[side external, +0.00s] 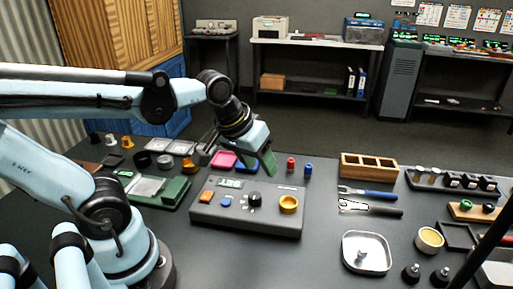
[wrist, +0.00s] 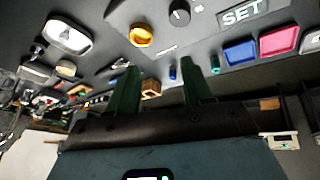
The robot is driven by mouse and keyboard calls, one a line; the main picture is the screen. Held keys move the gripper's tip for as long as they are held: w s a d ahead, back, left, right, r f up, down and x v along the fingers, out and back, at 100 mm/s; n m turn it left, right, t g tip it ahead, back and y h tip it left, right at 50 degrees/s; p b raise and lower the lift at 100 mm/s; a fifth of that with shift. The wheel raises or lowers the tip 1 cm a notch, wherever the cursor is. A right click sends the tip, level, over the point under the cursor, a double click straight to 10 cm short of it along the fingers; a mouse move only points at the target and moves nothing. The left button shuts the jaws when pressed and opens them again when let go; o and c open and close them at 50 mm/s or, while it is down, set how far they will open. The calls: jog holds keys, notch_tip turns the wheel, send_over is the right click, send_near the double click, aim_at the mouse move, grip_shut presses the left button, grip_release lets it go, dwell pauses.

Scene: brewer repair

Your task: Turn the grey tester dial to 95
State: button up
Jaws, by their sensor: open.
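The grey tester (side external: 245,216) lies on the dark bench, with a small display (side external: 231,183) at its back left. Its black dial (side external: 254,199) sits near the middle of the top; the dial also shows at the top edge of the wrist view (wrist: 180,13). A display panel reading SET (wrist: 243,12) is beside it there. My gripper (side external: 264,162) is open and empty, with green fingers, above and behind the dial and apart from it. In the wrist view the open fingers (wrist: 159,68) point toward the tester's edge. The dial's exact setting is too small to read.
An orange button (side external: 207,196), a blue button (side external: 226,202) and a yellow ring (side external: 289,204) are on the tester. Red (side external: 291,163) and blue (side external: 308,170) small cylinders stand behind it.

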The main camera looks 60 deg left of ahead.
aim_at(255, 194)
jog(key=shift+o, duration=0.5)
jog(key=n, duration=0.1)
jog(key=n+g, duration=0.1)
jog(key=shift+w+a+r+n, duration=0.3)
jog(key=shift+a+r+n, duration=0.05)
jog(key=shift+n, duration=0.05)
jog(key=shift+w+a+f+n+g, duration=0.1)
jog(key=shift+a+f+n+g, duration=0.2)
jog(key=shift+f+n+g, duration=0.95)
jog(key=shift+a+f+n+g, duration=0.35)
jog(key=shift+f+n, duration=1.4)
jog(key=shift+f, duration=0.6)
jog(key=shift+w+a+f+n+g, duration=0.1)
jog(key=shift+a+f+n+g, duration=0.2)
jog(key=shift+f+n+g, duration=0.95)
jog(key=shift+f+n+t, duration=0.25)
jog(key=shift+f+t, duration=0.3)
jog(key=c, duration=1)
